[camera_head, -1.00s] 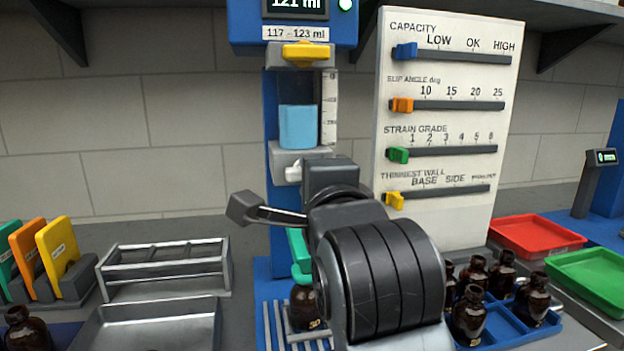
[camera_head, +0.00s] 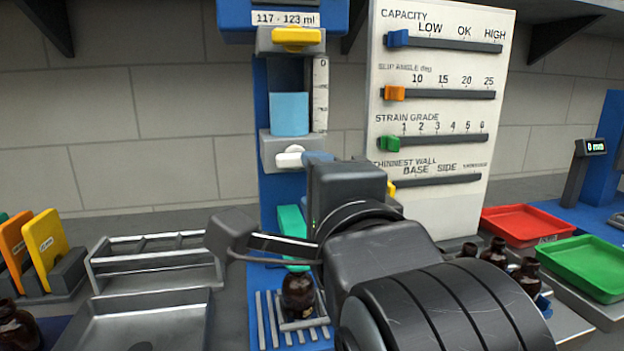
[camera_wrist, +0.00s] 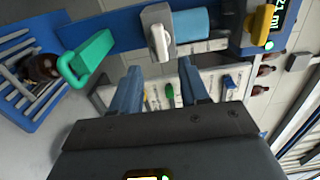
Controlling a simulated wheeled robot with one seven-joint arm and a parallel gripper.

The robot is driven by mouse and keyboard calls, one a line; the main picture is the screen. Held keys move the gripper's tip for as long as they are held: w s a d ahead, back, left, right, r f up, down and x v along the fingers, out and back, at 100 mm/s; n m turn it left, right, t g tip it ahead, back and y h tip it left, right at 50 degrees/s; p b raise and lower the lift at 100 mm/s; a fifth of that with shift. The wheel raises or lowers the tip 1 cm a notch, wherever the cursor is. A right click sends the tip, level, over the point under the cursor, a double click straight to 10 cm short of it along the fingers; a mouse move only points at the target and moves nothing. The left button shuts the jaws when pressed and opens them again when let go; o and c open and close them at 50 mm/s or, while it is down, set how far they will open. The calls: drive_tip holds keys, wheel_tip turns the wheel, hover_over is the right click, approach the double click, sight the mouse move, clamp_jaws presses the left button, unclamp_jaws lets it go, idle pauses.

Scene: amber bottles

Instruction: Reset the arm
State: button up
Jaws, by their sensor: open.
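My gripper (camera_wrist: 163,92) is open in the wrist view, with its two blue fingers apart and nothing between them. In the head view my arm's links hide most of it, in front of the blue filling stand (camera_head: 268,205). In the wrist view the stand's white tap handle (camera_wrist: 160,39) lies just beyond the fingers, and no contact shows. An amber bottle (camera_head: 298,294) stands on the slatted base below the tap, apart from my gripper. It also shows in the wrist view (camera_wrist: 40,68), beside a green handle (camera_wrist: 92,56).
A white slider board (camera_head: 440,120) stands behind my arm. A red tray (camera_head: 530,225) and a green tray (camera_head: 585,268) lie at the right, near several amber bottles (camera_head: 497,250). A metal rack (camera_head: 150,258), an empty metal tray (camera_head: 145,325) and coloured cards (camera_head: 40,250) are at the left.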

drive_tip(key=shift+s, duration=0.15)
drive_tip(key=s+d+f+n+h, duration=0.1)
drive_tip(key=s+d+f+n, duration=0.2)
drive_tip(key=f, duration=0.4)
drive_tip(key=s+d+f+n, duration=0.1)
drive_tip(key=d+f+n, duration=0.1)
drive_tip(key=d+f, duration=0.4)
drive_tip(key=s+d+f+n+g+h, duration=0.1)
drive_tip(key=s+d+f+n, duration=0.25)
drive_tip(key=s+f, duration=0.3)
drive_tip(key=s+d+f+n, duration=0.2)
drive_tip(key=s+d+f, duration=0.3)
drive_tip(key=s+f, duration=0.15)
drive_tip(key=s+d+f+n+h, duration=0.1)
drive_tip(key=s+d+n, duration=0.1)
drive_tip(key=s, duration=0.8)
drive_tip(key=s+d+f+n+g+h, duration=0.1)
drive_tip(key=s+d+n+h, duration=0.1)
drive_tip(key=s, duration=0.8)
drive_tip(key=shift+s+d+g, duration=0.2)
drive_tip(key=shift+d+g, duration=0.1)
drive_tip(key=shift+d, duration=0.35)
